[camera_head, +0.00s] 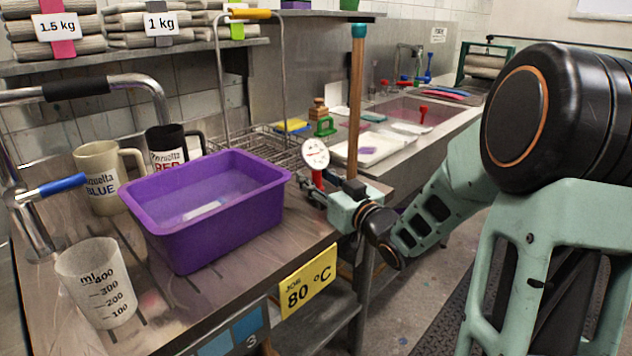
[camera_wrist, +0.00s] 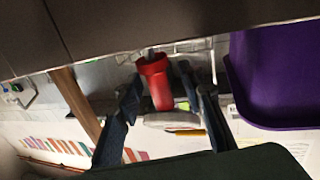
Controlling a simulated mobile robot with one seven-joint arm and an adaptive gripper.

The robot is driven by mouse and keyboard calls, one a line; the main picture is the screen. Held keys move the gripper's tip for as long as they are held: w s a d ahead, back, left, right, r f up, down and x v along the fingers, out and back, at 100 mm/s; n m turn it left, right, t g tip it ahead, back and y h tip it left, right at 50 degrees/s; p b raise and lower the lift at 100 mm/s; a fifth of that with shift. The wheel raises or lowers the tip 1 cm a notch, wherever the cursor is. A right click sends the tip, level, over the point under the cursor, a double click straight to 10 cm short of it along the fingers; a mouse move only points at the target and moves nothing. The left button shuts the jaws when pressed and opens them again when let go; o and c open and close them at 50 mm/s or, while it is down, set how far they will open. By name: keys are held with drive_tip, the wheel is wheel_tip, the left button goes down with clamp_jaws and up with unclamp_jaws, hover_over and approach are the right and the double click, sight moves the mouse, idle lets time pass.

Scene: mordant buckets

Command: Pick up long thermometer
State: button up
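The long thermometer shows a round white dial (camera_head: 315,154) with a red sleeve (camera_head: 317,178) below it in the head view, at the table edge right of the purple tub. I cannot make out its stem. My gripper (camera_head: 312,191) is at the red sleeve, just below the dial. In the wrist view the red sleeve (camera_wrist: 156,84) and the pale dial's edge (camera_wrist: 171,120) lie between the two fingers of my gripper (camera_wrist: 163,88). The fingers are apart, with a gap seen on the left side of the sleeve, and do not look closed on it.
The purple tub (camera_head: 210,220) with liquid stands close left of my gripper. A wire rack (camera_head: 262,147) is behind, and an upright wooden pole (camera_head: 356,95) rises close behind my gripper. Two mugs (camera_head: 100,180) and a measuring beaker (camera_head: 97,285) stand further left. A yellow sign (camera_head: 308,282) hangs on the front edge.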

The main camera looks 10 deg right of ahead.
clamp_jaws()
drive_tip(key=shift+r, duration=0.1)
idle(0.3)
